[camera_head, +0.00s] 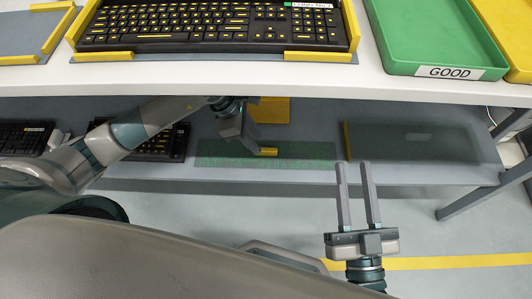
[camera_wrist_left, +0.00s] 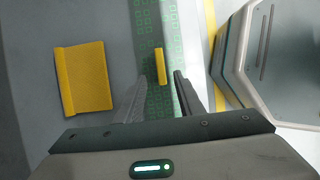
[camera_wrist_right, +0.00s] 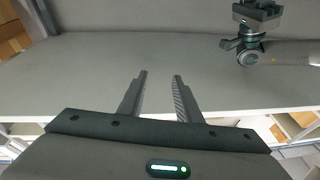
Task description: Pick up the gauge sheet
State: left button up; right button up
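The gauge sheet (camera_head: 300,155) is a translucent green sheet with key outlines, lying flat on the lower shelf. Its small yellow tab (camera_head: 268,151) sticks up near the middle. My left gripper (camera_head: 253,148) is low over the sheet, next to the tab. In the left wrist view the sheet (camera_wrist_left: 146,20) runs down the picture, and its yellow tab (camera_wrist_left: 164,55) lies ahead of and between the spread fingertips (camera_wrist_left: 161,74). Whether the fingers touch it is not clear. My right gripper (camera_head: 356,166) is open and empty, apart from the shelf; its fingers also show in the right wrist view (camera_wrist_right: 161,75).
The white upper table (camera_head: 300,76) overhangs the shelf and holds a keyboard (camera_head: 215,25) in a yellow-edged fixture and a green GOOD tray (camera_head: 440,40). On the shelf are a yellow block (camera_head: 270,108), dark keyboards (camera_head: 160,143) and a grey panel (camera_head: 410,142).

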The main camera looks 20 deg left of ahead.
aim_at(267, 149)
dwell(0.3)
